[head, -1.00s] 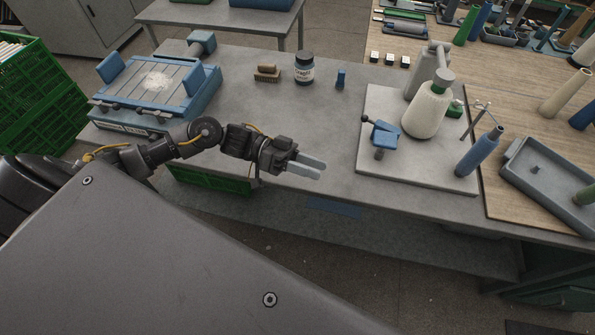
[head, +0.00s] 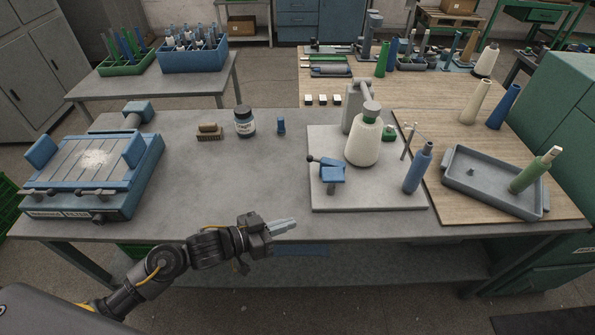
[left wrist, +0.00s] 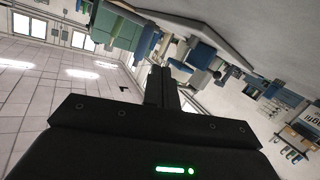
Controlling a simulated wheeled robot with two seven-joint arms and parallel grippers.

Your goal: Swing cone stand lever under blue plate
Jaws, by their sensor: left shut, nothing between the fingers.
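The cone winder stands on a pale base plate (head: 375,198) on the grey table in the head view. It carries a white yarn cone (head: 363,143) under a grey and green top. At its front left is a blue plate (head: 331,174) on a short post. A small lever with a dark knob (head: 311,158) shows at the blue plate's left edge; I cannot tell which part it belongs to. My left gripper (head: 287,225) is shut and empty near the table's front edge, left of and in front of the base plate. My right gripper is not in view.
A blue vise-like fixture (head: 85,170) stands at the table's left. A jar (head: 244,121), a brush (head: 209,132) and a small blue bottle (head: 281,125) stand at the back. A blue bobbin (head: 418,168) and a grey tray (head: 492,189) are at the right. The table's middle is clear.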

